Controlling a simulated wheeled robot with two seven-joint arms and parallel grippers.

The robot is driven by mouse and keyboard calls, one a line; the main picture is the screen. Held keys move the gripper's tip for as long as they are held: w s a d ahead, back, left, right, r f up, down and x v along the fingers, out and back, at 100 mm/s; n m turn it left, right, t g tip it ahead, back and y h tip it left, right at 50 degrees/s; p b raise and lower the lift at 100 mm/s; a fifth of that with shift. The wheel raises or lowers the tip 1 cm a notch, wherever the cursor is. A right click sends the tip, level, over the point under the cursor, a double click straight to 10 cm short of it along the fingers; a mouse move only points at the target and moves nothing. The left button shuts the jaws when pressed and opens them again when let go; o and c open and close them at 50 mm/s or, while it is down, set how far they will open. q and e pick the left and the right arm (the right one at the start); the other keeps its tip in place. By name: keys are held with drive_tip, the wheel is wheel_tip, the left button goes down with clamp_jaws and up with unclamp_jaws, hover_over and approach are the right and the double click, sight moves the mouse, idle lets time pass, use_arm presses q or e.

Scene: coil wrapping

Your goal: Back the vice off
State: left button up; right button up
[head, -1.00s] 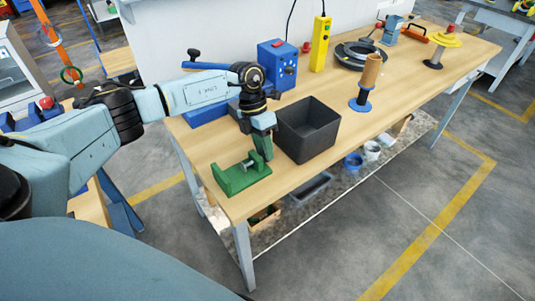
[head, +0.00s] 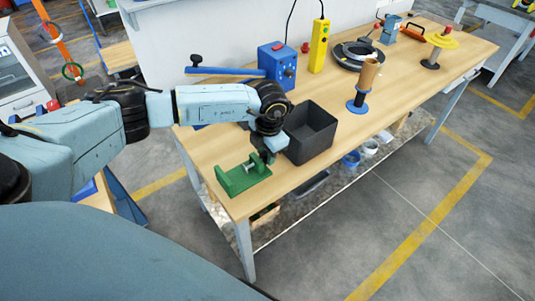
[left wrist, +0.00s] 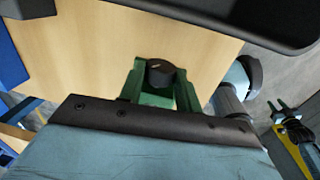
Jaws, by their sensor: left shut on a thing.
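The green vice (head: 232,183) sits near the front left edge of the workbench, with a grey screw showing between its upright ends. My left gripper (head: 268,157) is at the vice's right, back end and is shut on the vice's handle; the head view hides most of the grip.
A black open bin (head: 310,133) stands close to the right of my left gripper. Behind are a blue box (head: 277,64) with a blue lever and a yellow pendant (head: 319,45). A tan spool on a blue stand (head: 357,103) stands to the right. Bare wood (head: 215,146) lies behind the vice.

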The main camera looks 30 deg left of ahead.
use_arm(q)
drive_tip(key=shift+s+d+f+t+y, duration=0.15)
drive_tip(key=shift+t+y, duration=0.25)
drive_tip(key=shift+y, duration=0.7)
drive_tip(key=shift+d+f+t+y, duration=0.1)
drive_tip(key=shift+d+t+y, duration=0.2)
drive_tip(key=shift+y, duration=0.3)
drive_tip(key=shift+s+d+f+t+y+b, duration=0.15)
drive_tip(key=shift+t+y+b, duration=0.25)
drive_tip(key=shift+y, duration=0.6)
